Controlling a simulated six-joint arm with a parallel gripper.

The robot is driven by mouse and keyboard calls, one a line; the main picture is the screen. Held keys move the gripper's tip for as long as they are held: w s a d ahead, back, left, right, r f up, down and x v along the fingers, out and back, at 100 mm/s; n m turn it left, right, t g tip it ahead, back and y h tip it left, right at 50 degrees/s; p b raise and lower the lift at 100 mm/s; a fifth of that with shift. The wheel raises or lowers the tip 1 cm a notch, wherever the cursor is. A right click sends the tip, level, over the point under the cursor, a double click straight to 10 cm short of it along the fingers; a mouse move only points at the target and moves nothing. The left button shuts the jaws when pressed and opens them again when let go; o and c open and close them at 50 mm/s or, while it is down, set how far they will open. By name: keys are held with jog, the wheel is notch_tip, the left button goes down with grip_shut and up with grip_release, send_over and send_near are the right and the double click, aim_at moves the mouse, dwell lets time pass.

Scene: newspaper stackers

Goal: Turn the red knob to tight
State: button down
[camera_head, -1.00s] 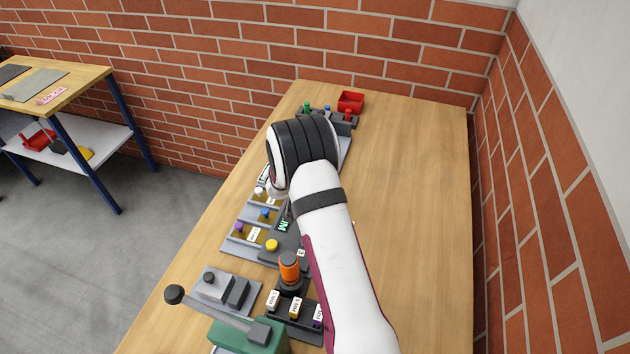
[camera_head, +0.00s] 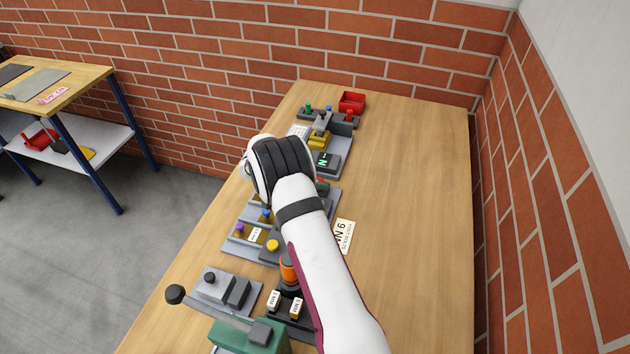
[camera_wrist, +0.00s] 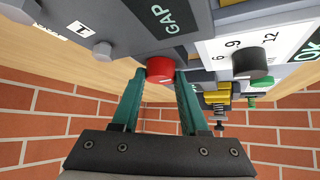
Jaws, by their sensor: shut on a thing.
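The red knob (camera_wrist: 160,70) is a short round knob on the underside-facing edge of a grey device in the wrist view. A dark label reading GAP (camera_wrist: 166,16) is beside it on the same device. My gripper (camera_wrist: 160,82) has its two teal fingers on either side of the knob, shut on it. In the head view my wrist covers most of the device, and the gripper is largely hidden behind it. The knob's turn angle and any tight mark cannot be made out.
A black knob (camera_wrist: 250,63) with a numbered dial plate is close to the right in the wrist view. A red bin (camera_head: 351,102) stands at the far end of the bench. A green lever unit (camera_head: 250,338) is at the near end.

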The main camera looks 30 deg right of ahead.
jog(key=shift+c, duration=2.1)
grip_release()
jog(key=shift+r, duration=0.1)
jog(key=v, duration=1.5)
jog(key=shift+a+r, duration=0.25)
